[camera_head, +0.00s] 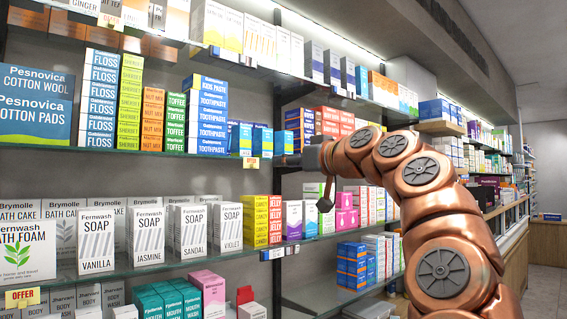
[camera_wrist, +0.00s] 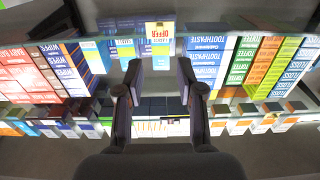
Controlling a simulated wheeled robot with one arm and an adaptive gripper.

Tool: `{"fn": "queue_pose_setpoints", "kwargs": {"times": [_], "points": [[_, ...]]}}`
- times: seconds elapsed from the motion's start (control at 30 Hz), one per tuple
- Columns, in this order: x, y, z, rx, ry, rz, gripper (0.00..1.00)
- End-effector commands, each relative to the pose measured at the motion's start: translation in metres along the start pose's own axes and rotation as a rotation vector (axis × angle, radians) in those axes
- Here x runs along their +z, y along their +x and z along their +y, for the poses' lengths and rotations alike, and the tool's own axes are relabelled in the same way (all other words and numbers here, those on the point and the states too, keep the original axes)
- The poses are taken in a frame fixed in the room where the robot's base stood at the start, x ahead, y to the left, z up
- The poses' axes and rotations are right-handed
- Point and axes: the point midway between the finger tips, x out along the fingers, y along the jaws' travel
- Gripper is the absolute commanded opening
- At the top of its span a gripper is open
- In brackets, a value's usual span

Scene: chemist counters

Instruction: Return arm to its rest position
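My copper arm (camera_head: 430,200) reaches in from the right in the head view, bent over toward the shelves. My dark gripper (camera_head: 285,161) is at its end, close to the front edge of the middle shelf, beside the OFFER tag. In the wrist view the two fingers of my gripper (camera_wrist: 159,70) stand well apart. Nothing appears held between them; an OFFER tag (camera_wrist: 160,38) and blue boxes show behind the gap. Part of the gripper is hard to make out in the head view.
Shelves hold toothpaste boxes (camera_head: 208,115), floss boxes (camera_head: 98,98), soap boxes (camera_head: 148,235) and pink boxes (camera_head: 346,218) near my arm. The glass shelf edge (camera_head: 180,262) runs along the front. Free floor (camera_head: 540,285) shows at the far right, beside a wooden counter (camera_head: 512,240).

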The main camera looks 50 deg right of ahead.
Motion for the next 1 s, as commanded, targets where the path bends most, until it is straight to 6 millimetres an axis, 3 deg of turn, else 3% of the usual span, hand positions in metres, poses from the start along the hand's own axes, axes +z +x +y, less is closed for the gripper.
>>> {"fn": "queue_pose_setpoints", "kwargs": {"times": [0.7, 0.77, 0.87, 1.0], "points": [[0.002, 0.001, -0.005, -0.010, 0.000, -0.009, 0.38], [0.007, 0.006, -0.016, -0.028, 0.001, -0.028, 0.38], [0.025, 0.019, -0.051, -0.085, 0.004, -0.090, 0.38], [0.066, 0.037, -0.120, -0.187, 0.007, -0.221, 0.38]]}}
